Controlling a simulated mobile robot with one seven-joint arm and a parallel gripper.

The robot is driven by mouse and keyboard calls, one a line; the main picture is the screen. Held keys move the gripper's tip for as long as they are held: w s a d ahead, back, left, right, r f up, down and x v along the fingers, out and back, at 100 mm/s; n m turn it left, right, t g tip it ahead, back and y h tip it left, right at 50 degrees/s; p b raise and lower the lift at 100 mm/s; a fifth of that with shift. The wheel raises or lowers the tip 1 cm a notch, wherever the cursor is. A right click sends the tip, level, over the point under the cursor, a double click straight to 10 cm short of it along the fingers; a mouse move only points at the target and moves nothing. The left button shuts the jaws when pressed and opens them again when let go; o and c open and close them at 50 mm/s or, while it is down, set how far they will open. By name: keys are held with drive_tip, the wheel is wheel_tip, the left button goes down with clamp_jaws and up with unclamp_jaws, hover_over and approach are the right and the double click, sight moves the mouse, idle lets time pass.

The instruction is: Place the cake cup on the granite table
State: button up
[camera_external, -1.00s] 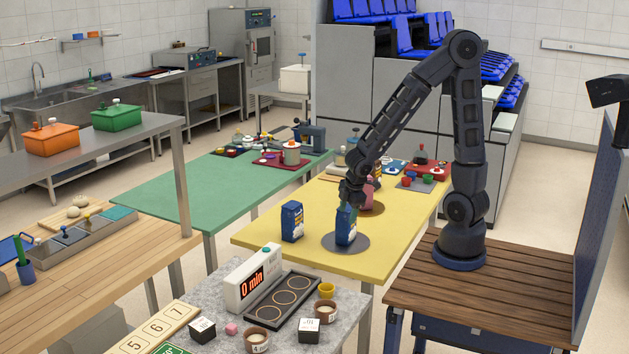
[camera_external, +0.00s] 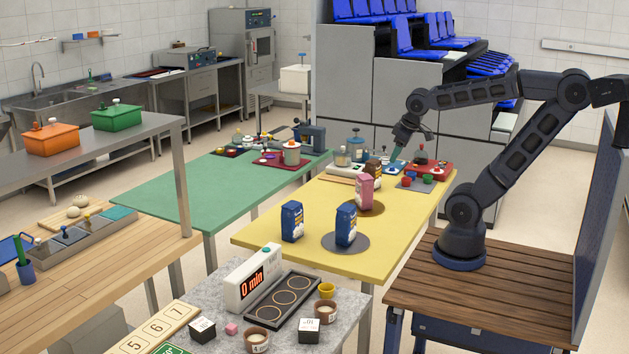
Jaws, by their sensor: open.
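The granite table (camera_external: 222,300) is at the front, a speckled grey top. Two brown cups with pale filling stand on it, one near the front edge (camera_external: 257,341) and one near the right edge (camera_external: 325,311). A small yellow cup (camera_external: 326,290) stands behind the second. I cannot tell which of these, if any, is the cake cup.
On the yellow table stand blue bags (camera_external: 292,222) (camera_external: 346,224), a pink bag (camera_external: 365,190) and a red tray (camera_external: 431,170).

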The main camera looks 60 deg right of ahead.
drive_tip(key=shift+s+d+r+m+y, duration=0.25)
drive_tip(key=shift+s+r, duration=0.2)
drive_tip(key=shift+s, duration=0.2)
drive_tip(key=shift+s+d+r+m+y, duration=0.15)
drive_tip(key=shift+s+r+y, duration=0.2)
drive_tip(key=shift+s, duration=0.3)
idle(0.4)
